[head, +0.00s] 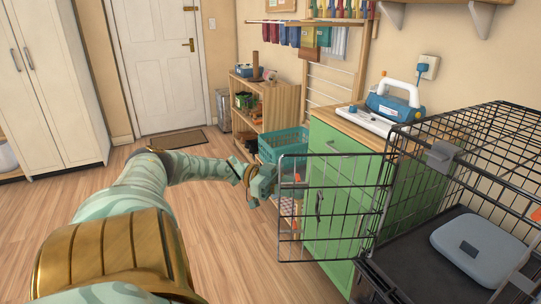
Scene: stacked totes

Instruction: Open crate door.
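A black wire crate (478,137) stands at the right. Its wire door (325,229) is swung out to the left of the crate's opening, standing upright in front of the green cabinet. Inside the crate are a dark tray (425,262) and a grey-blue cushion-like thing (482,250). My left gripper (270,184) is at the door's free left edge, close to its bars. I cannot tell whether it touches the door or whether its fingers are open. My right gripper is out of view.
A green cabinet (340,168) with a blue and white appliance (394,101) on top stands behind the door. Teal baskets (283,144) and a wooden shelf (268,108) are behind my gripper. Wooden floor (235,235) is clear left of the door.

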